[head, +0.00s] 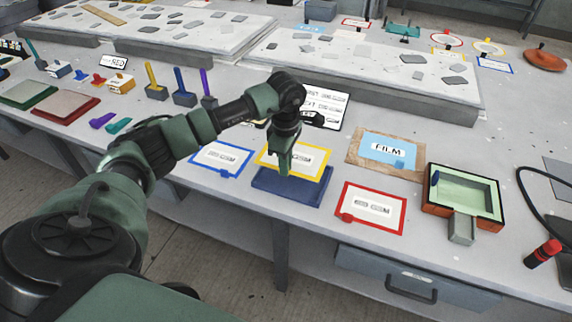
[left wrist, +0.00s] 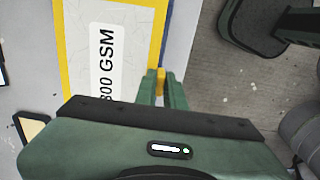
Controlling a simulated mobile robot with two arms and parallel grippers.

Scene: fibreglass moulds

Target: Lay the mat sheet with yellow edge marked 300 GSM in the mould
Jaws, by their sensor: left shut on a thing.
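The mat sheet with the yellow edge (head: 313,171) lies over a dark blue block (head: 290,197); I cannot tell whether it rests on it or is just lifted. Its label reads 300 GSM in the left wrist view (left wrist: 105,60). My left gripper (head: 283,168) is shut on the sheet's yellow tab at its near edge; the fingers also show in the left wrist view (left wrist: 160,86). The mould (head: 468,190), a shallow box with a pale green inside and dark rim, stands to the right. No sheet shows in it. My right gripper is out of view.
A blue-edged sheet (head: 222,173) lies left of the block and a red-edged sheet (head: 371,227) right of it. A blue FILM sheet (head: 391,163) lies between block and mould, further back. A small grey block (head: 462,230) stands at the mould's front, and a red-capped tool (head: 543,253) to its right.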

